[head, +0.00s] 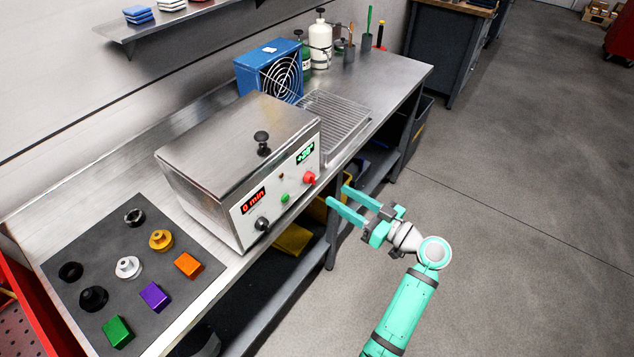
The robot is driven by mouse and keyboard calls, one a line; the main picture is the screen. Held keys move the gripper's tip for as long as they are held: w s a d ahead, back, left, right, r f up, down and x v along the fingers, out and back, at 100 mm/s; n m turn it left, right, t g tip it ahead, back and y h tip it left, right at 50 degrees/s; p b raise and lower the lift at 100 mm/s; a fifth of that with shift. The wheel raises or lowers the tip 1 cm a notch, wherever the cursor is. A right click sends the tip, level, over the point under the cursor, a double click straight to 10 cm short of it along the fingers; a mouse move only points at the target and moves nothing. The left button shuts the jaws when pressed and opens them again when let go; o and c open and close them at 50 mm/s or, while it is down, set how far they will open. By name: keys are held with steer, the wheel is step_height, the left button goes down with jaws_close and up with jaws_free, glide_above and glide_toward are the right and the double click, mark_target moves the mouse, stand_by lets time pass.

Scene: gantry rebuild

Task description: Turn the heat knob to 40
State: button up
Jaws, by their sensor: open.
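A steel box-shaped heating unit (215,150) with a closed lid stands on the bench. Its front panel has a red knob (309,178) below a green display (305,153), whose digits are too small to read surely. A black knob (262,224) sits below a red display (254,200) reading "0 min". The red knob by the green display looks like the heat knob. My gripper (338,197) is open and empty, in front of the panel and just right of the red knob. Its fingers point toward the panel and appear apart from the knob.
A green button (285,198) sits between the knobs. A dark mat (60,262) with several knobs and coloured blocks lies at left. A wire rack (335,118) and a blue fan box (270,70) stand behind the unit. The floor (500,200) at right is clear.

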mark_target(315, 181)
steer(key=x, duration=0.9)
steer(key=shift+a, duration=0.1)
steer(key=c, duration=1)
